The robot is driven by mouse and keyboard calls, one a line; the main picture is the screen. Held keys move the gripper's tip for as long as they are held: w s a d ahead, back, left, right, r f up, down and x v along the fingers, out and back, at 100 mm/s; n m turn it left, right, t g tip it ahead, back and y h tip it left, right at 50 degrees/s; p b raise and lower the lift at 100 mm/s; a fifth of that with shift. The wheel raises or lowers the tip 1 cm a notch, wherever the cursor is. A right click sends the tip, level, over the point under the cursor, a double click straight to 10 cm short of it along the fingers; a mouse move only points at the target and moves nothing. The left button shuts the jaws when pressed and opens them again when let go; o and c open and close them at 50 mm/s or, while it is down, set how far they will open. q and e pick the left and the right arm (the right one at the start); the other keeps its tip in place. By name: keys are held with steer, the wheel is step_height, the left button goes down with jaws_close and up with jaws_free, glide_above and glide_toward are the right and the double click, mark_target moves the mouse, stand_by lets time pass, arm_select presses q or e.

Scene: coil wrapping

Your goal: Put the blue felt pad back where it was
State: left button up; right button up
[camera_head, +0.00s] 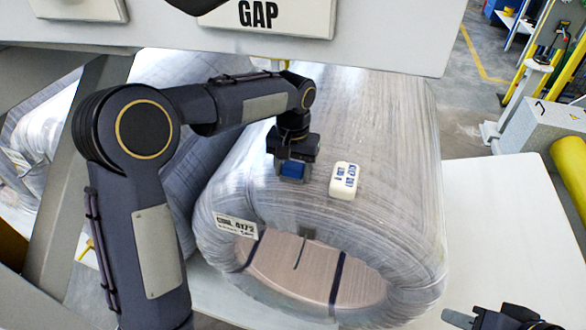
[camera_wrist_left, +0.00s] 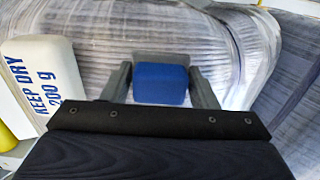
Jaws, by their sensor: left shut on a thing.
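My left gripper (camera_head: 291,160) points down and is shut on the pad. In the left wrist view the blue pad (camera_wrist_left: 162,84) sits between the two grey fingers, over the coil's wrapped surface (camera_wrist_left: 90,70). I cannot tell whether the pad touches the coil. My right gripper (camera_head: 500,318) shows only partly at the bottom right corner, apart from the coil; its jaws are not clear.
A white "KEEP DRY 200 g" packet (camera_head: 344,180) lies on the coil just right of the pad, and is close by in the left wrist view (camera_wrist_left: 38,85). A second wrapped coil (camera_head: 160,75) stands to the left. A "GAP" sign beam (camera_head: 400,35) spans above. The white table (camera_head: 500,220) is clear at right.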

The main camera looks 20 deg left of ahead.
arm_select(q)
steer(key=shift+f, duration=0.2)
steer(key=o, duration=1)
